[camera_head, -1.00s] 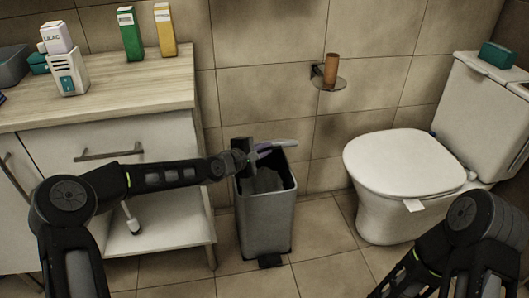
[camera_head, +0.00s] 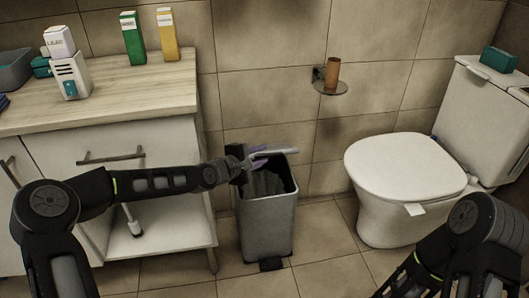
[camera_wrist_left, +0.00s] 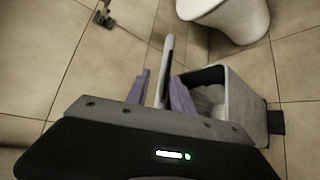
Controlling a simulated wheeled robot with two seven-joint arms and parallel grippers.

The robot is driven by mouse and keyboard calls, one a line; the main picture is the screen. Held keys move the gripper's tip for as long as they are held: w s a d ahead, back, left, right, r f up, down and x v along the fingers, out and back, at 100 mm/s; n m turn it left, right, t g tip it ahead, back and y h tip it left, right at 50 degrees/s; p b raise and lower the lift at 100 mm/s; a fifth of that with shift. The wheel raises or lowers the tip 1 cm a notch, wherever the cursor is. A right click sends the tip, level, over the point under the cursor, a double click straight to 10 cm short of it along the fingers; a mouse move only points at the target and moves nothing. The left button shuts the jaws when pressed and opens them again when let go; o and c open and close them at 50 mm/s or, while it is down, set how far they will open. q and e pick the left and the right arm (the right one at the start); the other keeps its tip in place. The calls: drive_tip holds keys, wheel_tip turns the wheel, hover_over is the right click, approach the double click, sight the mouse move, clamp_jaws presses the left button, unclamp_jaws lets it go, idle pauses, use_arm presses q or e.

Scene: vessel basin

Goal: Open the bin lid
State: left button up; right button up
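The grey bin (camera_head: 266,222) stands on the floor between the cabinet and the toilet. Its top is open, and a dark interior shows. The bin lid (camera_head: 284,151) is raised and seen nearly edge-on above the back of the bin. My left gripper (camera_head: 258,155) is at the lid, over the bin's left rear side. In the left wrist view, its two purple fingers (camera_wrist_left: 162,92) are apart, with the pale lid edge (camera_wrist_left: 167,56) between them; contact is not clear. The bin wall (camera_wrist_left: 240,100) shows right of the fingers. My right gripper is out of view.
The white cabinet (camera_head: 150,135) with a wooden top stands close on the left, under my left arm. The toilet (camera_head: 400,175) is on the right. A paper holder (camera_head: 329,87) is on the wall above the bin. The floor in front of the bin is clear.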

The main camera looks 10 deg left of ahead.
use_arm(q)
drive_tip(key=v, duration=0.4)
drive_tip(key=shift+s+a+r+p, duration=0.1)
drive_tip(key=shift+s+a+p, duration=0.05)
drive_tip(key=shift+s+p, duration=0.2)
drive_tip(key=shift+w, duration=0.1)
